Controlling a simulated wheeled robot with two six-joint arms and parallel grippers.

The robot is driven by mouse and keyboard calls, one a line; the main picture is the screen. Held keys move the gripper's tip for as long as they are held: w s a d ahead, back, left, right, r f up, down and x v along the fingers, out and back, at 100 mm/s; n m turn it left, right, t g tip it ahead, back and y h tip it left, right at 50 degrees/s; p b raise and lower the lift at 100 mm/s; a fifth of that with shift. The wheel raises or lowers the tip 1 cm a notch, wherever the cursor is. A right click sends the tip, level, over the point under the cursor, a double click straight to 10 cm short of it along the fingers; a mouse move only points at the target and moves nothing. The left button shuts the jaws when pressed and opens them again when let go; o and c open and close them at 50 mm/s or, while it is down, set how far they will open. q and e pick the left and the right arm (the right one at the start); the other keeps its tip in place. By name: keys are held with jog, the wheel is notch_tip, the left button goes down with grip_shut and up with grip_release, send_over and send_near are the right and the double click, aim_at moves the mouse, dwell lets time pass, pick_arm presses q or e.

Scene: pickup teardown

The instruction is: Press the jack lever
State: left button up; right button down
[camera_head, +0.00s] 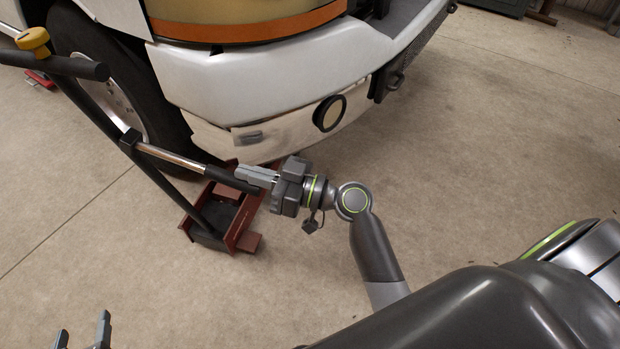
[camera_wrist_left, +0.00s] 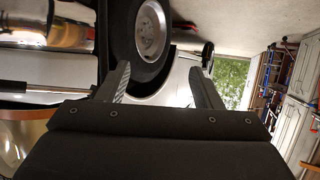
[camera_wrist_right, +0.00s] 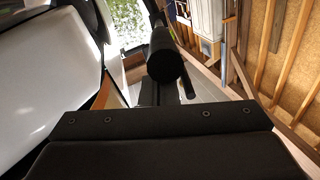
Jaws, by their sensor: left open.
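The jack stands on the floor under the bumper, with a red base (camera_head: 246,225) and a long black handle (camera_head: 105,120). Its lever (camera_head: 172,157) is a chrome rod with a black grip, sticking out sideways from the handle toward the right. My right gripper (camera_head: 255,177) is shut at the grip's end. The grip's round end (camera_wrist_right: 165,62) shows large in the right wrist view and partly hides the fingers, so contact cannot be told. My left gripper (camera_head: 84,335) is open and empty at the bottom left, apart from the jack; its fingers also show in the left wrist view (camera_wrist_left: 160,80).
The pickup's white bumper (camera_head: 300,75) overhangs the jack, with a round fog light (camera_head: 329,113). A wheel (camera_head: 110,85) is behind the handle. A yellow knob (camera_head: 33,38) tops the handle by its crossbar. The concrete floor (camera_head: 500,150) to the right is clear.

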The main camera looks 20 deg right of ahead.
pick_arm(q)
jog(key=s+d+f+g, duration=0.1)
jog(key=s+f+g, duration=0.1)
jog(key=s+f, duration=0.1)
jog(key=w+r+t, duration=0.3)
jog(key=r+t, duration=0.1)
jog(key=r, duration=0.2)
jog(key=shift+w+a+b, duration=0.35)
jog(key=shift+a, duration=0.1)
pick_arm(e)
jog(key=r+v, duration=0.1)
jog(key=v, duration=0.9)
jog(key=shift+d+r, duration=0.2)
jog(key=shift+r, duration=0.3)
